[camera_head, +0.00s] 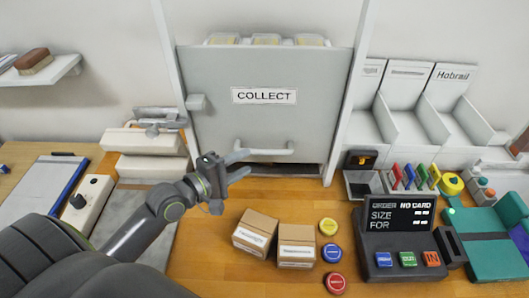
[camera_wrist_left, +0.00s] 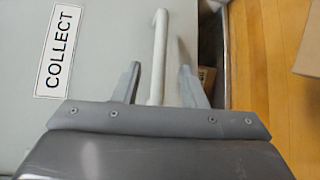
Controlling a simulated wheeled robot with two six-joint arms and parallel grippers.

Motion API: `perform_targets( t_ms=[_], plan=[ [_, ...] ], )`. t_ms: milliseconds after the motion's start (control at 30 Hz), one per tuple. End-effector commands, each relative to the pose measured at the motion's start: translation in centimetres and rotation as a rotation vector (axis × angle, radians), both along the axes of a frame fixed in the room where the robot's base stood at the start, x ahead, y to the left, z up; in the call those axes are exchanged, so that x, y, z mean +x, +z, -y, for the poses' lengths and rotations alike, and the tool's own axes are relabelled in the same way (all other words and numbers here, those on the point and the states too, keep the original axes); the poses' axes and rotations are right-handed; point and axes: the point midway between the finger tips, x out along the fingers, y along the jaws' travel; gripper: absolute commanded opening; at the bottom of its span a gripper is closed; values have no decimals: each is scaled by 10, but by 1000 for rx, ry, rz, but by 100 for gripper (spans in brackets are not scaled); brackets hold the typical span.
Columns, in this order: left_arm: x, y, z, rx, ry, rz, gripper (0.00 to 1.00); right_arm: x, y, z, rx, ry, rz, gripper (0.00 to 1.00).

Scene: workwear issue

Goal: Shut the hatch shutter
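The hatch shutter (camera_head: 262,118) is a grey panel marked COLLECT in the white hatch frame. Its top edge is below several pale containers (camera_head: 266,39), and a narrow dark gap shows under its lower edge. A white bar handle (camera_head: 275,151) runs along the lower part of the shutter. My left gripper (camera_head: 246,164) is at the handle's left end. In the left wrist view the shutter (camera_wrist_left: 100,40) fills the left side, and the handle (camera_wrist_left: 159,50) passes between the two parted fingers (camera_wrist_left: 160,82). They do not look closed on it. My right gripper is not in view.
Two cardboard boxes (camera_head: 297,246) and several coloured round buttons (camera_head: 331,253) are on the wooden counter, right of my left arm. A dark order terminal (camera_head: 402,240) stands farther right. A white device (camera_head: 145,140) stands left of the hatch.

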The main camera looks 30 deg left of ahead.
Motion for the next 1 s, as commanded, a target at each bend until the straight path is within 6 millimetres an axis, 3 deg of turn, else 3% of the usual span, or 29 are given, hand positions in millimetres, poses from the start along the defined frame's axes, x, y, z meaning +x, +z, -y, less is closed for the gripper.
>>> perform_targets(
  t_ms=[200,433,867,1000],
  plan=[
    [38,-4,14,-4,2,2,38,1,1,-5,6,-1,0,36],
    [67,-10,24,-1,1,0,38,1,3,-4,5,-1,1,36],
    [75,-12,27,2,1,-2,38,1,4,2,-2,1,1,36],
    [75,-12,27,1,1,-1,21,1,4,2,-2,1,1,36]
  ],
)
